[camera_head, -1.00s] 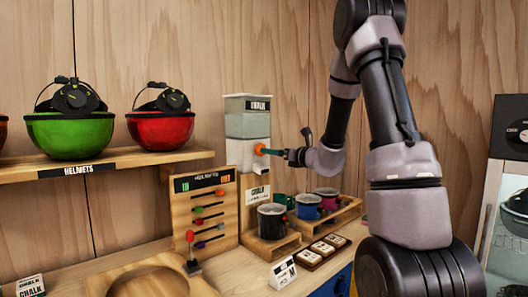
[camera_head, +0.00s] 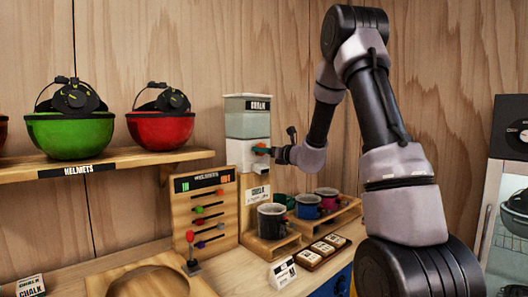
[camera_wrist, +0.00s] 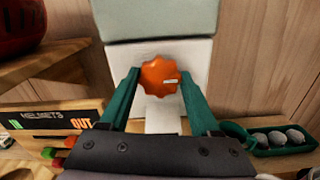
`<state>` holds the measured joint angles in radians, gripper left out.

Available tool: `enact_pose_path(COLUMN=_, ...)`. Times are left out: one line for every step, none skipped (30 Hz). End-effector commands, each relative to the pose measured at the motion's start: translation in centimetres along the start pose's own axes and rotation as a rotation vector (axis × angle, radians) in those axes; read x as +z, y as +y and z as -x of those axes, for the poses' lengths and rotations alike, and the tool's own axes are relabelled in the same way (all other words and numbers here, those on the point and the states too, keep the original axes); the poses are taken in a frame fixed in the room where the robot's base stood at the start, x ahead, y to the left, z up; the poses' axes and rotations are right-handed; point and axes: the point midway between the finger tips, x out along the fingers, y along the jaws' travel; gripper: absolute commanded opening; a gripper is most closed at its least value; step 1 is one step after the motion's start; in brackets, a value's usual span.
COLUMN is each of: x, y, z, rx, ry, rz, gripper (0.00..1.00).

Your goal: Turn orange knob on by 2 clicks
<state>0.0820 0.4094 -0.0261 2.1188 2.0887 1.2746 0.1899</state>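The orange knob (camera_wrist: 158,77) is on the front of the white chalk dispenser (camera_wrist: 195,58) and has a scalloped rim. Its pale mark points to the right in the wrist view. In the head view, the knob (camera_head: 261,146) is small and partly covered by my gripper (camera_head: 265,151). In the wrist view, the two teal fingers of my gripper (camera_wrist: 159,76) stand on the knob's left and right sides. Narrow gaps seem to show between the fingers and the knob, so my gripper looks open around it.
A shelf (camera_head: 120,163) with green and red helmet bowls is at left. Mugs, including a black one (camera_head: 272,222), stand on wooden stands below the dispenser. A bead board (camera_head: 205,210) is left of them. A green tray (camera_wrist: 285,140) with pale balls shows at right in the wrist view.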

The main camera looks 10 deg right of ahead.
Motion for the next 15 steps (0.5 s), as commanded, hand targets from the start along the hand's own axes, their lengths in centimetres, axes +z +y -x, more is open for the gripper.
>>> enact_pose_path(x=0.00, y=0.00, z=0.01, rx=0.000, ry=0.000, rz=0.000, gripper=0.08)
enact_pose_path(x=0.00, y=0.00, z=0.01, rx=0.000, ry=0.000, rz=-0.001, gripper=0.08)
enact_pose_path(x=0.00, y=0.00, z=0.02, rx=0.000, ry=0.000, rz=-0.003, gripper=0.08)
enact_pose_path(x=0.00, y=-0.01, z=0.02, rx=0.000, ry=0.000, rz=-0.006, gripper=0.08)
enact_pose_path(x=0.00, y=-0.01, z=0.02, rx=0.000, ry=0.000, rz=-0.010, gripper=0.08)
enact_pose_path(x=0.00, y=-0.01, z=0.02, rx=0.000, ry=0.000, rz=-0.016, gripper=0.08)
enact_pose_path(x=0.00, y=-0.01, z=0.03, rx=0.000, ry=0.000, rz=-0.023, gripper=0.08)
enact_pose_path(x=0.00, y=-0.02, z=0.03, rx=0.000, ry=0.000, rz=-0.032, gripper=0.09)
enact_pose_path(x=0.00, y=-0.02, z=0.03, rx=0.000, ry=0.000, rz=-0.046, gripper=0.09)
enact_pose_path(x=0.01, y=-0.03, z=0.03, rx=0.000, ry=0.000, rz=-0.058, gripper=0.09)
enact_pose_path(x=0.01, y=-0.03, z=0.03, rx=0.000, ry=0.000, rz=-0.072, gripper=0.09)
enact_pose_path(x=0.01, y=-0.04, z=0.04, rx=0.000, ry=0.000, rz=-0.093, gripper=0.09)
enact_pose_path(x=0.01, y=-0.05, z=0.04, rx=-0.001, ry=0.000, rz=-0.112, gripper=0.09)
enact_pose_path(x=0.01, y=-0.05, z=0.04, rx=-0.001, ry=0.000, rz=-0.131, gripper=0.09)
enact_pose_path(x=0.01, y=-0.05, z=0.04, rx=-0.001, ry=0.000, rz=-0.160, gripper=0.09)
